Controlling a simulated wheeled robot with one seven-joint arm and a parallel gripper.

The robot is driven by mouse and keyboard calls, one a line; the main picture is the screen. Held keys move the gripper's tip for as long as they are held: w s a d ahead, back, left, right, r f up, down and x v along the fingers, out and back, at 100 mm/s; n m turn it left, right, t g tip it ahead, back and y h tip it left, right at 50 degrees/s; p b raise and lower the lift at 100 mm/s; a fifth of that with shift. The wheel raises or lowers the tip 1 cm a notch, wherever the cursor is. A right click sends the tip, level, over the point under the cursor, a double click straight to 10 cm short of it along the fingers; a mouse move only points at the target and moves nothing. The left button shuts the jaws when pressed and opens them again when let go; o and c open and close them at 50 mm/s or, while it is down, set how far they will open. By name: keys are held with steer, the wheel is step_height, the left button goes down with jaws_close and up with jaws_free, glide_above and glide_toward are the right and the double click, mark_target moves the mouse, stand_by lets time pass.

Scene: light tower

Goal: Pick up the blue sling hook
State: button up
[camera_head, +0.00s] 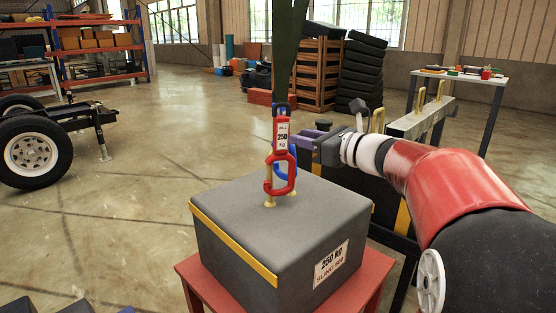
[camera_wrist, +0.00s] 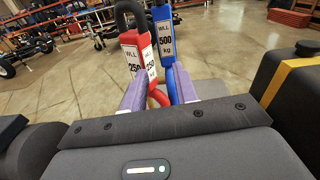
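The blue sling hook (camera_wrist: 164,42), marked WLL 500 kg, hangs beside a red sling hook (camera_wrist: 135,55) marked WLL 250. In the head view the blue hook (camera_head: 280,173) is mostly hidden behind the red hook (camera_head: 280,135), above a grey block (camera_head: 285,215) labelled 250 kg. My gripper (camera_wrist: 160,74) is open, with purple fingers spread toward both hooks. The blue hook appears near the right fingertip and the red hook near the left; contact cannot be told. In the head view my gripper (camera_head: 303,138) is just right of the hooks.
The grey block rests on a red stand (camera_head: 345,290). Dark straps (camera_head: 288,50) rise above the hooks. A dark block with a yellow stripe (camera_wrist: 290,85) stands at the right in the wrist view. A small table (camera_head: 460,78) is behind my arm. Open floor lies left.

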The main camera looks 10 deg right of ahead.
steer(key=shift+m+t, duration=0.5)
steer(key=shift+w+d+p+x, duration=0.1)
steer(key=shift+d+x, duration=0.05)
steer(key=shift+x, duration=1.1)
steer(key=shift+w+d+p+x, duration=0.1)
steer(key=shift+d+p+x, duration=0.05)
steer(key=shift+x, duration=1.15)
steer(key=shift+w+d+p+x, duration=0.1)
steer(key=shift+d+x, duration=0.05)
steer(key=shift+x, duration=1.1)
steer(key=shift+r, duration=0.1)
jaws_close()
steer(key=shift+r, duration=0.15)
